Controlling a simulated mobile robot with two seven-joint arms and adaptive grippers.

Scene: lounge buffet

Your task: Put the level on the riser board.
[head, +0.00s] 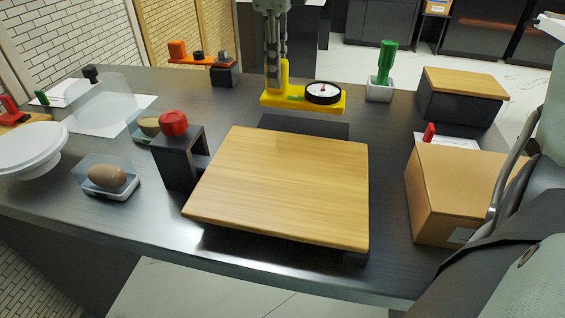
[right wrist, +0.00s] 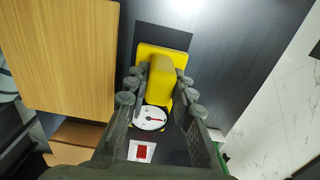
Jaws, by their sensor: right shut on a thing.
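The level is a yellow block with a raised grip, a green vial and a round white dial (head: 323,93). My right gripper (head: 275,82) points down and is shut on the level's yellow grip. In the right wrist view the fingers (right wrist: 160,82) close on both sides of the yellow level (right wrist: 163,52). The riser board (head: 285,185) is a wide wooden slab on dark supports with a bare top. The level is behind the board's far edge, apart from it; its height above the table is hard to tell. My left gripper is not in view.
A dark flat rectangle (head: 305,127) lies behind the board. A dark stand with a red knob (head: 173,123) is close on the board's left. A cardboard box (head: 455,190) is to its right. A green-handled tool in a white holder (head: 380,88) stands right of the level.

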